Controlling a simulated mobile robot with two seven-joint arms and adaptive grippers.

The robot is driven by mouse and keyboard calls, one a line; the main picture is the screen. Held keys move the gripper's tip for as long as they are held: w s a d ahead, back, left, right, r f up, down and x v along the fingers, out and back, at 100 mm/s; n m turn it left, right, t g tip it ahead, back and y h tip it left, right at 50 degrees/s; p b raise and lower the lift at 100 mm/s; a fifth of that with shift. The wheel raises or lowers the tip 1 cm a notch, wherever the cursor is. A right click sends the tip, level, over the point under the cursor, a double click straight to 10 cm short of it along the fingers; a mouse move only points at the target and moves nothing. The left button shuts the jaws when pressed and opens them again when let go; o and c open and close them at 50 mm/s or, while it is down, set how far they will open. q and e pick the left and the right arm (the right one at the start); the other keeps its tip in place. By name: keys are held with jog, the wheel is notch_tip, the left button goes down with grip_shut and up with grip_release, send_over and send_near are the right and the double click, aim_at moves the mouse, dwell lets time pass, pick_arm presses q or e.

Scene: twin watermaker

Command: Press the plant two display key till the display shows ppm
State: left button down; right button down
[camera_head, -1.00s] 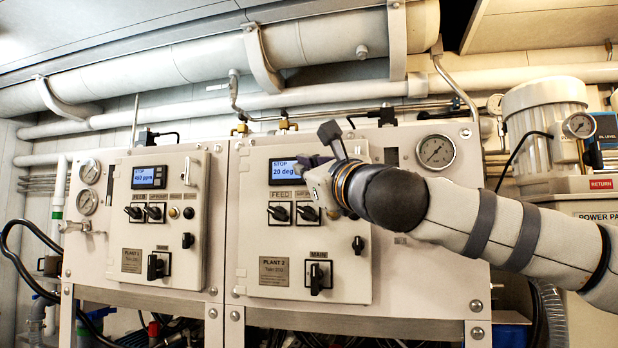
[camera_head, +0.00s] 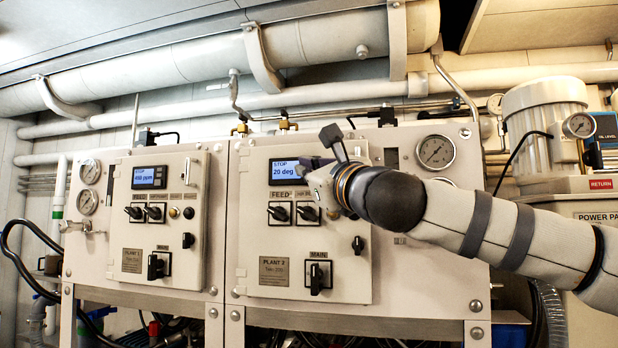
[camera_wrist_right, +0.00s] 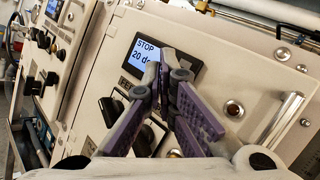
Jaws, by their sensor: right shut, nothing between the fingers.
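The plant two display (camera_head: 284,171) is lit blue on the right-hand panel and reads "STOP" and "20 deg". It also shows in the right wrist view (camera_wrist_right: 137,66), partly covered by my fingers. My right gripper (camera_head: 308,165) is shut and empty, with its tips at the right side of the display. In the wrist view, the purple-sided fingers (camera_wrist_right: 168,64) meet over the right part of the display's dark frame. The display key cannot be made out; the fingertips cover that area. I cannot tell whether they touch it. My left gripper is not in view.
Below the display are the feed switch (camera_head: 279,212) and a second black switch beside it, with the main switch (camera_head: 318,275) lower down. The plant one panel at left has its own display (camera_head: 149,177), showing ppm. A round gauge (camera_head: 435,152) sits right of my gripper.

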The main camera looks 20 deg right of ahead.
jog(key=shift+w+d, duration=0.15)
jog(key=shift+w, duration=0.05)
dwell(0.3)
jog(key=shift+s, duration=0.1)
jog(key=shift+s+a, duration=0.45)
jog(key=shift+s, duration=0.1)
jog(key=s+a, duration=0.1)
jog(key=s, duration=0.1)
jog(key=s+a, duration=0.1)
jog(key=s, duration=0.1)
jog(key=shift+a, duration=0.4)
jog(key=shift+f, duration=0.1)
dwell(0.6)
